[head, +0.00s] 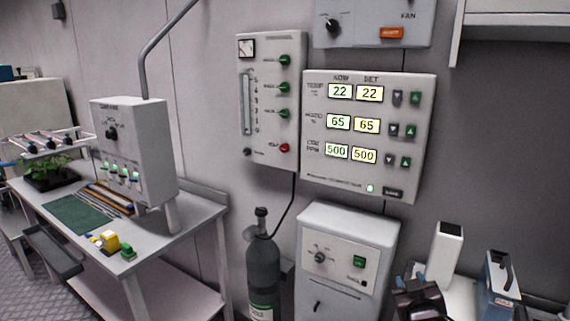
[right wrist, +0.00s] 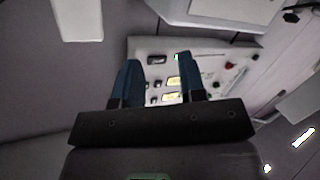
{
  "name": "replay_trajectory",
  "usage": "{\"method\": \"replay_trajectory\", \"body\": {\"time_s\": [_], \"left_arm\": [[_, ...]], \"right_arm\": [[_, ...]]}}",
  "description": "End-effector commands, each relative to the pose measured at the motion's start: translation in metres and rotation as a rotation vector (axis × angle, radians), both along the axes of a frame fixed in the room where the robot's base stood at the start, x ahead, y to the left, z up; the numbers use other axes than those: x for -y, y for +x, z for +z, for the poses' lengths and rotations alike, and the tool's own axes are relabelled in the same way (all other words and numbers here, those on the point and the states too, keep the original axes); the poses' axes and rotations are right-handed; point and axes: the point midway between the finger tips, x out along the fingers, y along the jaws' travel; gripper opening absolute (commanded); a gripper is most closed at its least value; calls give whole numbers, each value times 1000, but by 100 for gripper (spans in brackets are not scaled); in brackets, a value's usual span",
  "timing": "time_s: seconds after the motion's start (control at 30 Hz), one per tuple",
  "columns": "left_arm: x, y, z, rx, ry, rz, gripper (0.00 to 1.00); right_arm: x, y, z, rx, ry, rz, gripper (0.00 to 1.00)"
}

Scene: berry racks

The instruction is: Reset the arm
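My right gripper (head: 409,277) is low at the right of the head view, a dark body with blue fingers pointing up. In the right wrist view its two blue fingers (right wrist: 158,68) stand apart with nothing between them, so it is open and empty. Beyond the fingers, the wall control panel (right wrist: 211,62) shows in that view, apart from the gripper. In the head view this panel (head: 316,171) carries lit readings of 22, 65 and 500 in two columns. My left gripper does not show.
A white cabinet (head: 339,222) and a dark gas cylinder (head: 262,270) stand below the panel. A bench (head: 180,232) at left holds a switch box (head: 135,145) and a green mat (head: 75,215). A white open-topped container (head: 445,255) and a blue-and-white box (head: 499,278) are near the right gripper.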

Motion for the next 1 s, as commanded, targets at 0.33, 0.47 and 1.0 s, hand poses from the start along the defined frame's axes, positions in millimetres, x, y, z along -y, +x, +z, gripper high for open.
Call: {"method": "replay_trajectory", "body": {"time_s": [0.33, 0.47, 1.0], "left_arm": [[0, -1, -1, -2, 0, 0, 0], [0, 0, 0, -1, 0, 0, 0], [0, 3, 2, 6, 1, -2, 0]], "right_arm": [[-25, -128, -96, -85, 247, 129, 38], [-27, -183, -133, -179, 292, 126, 38], [-14, -294, -202, -391, 303, 61, 38]]}}
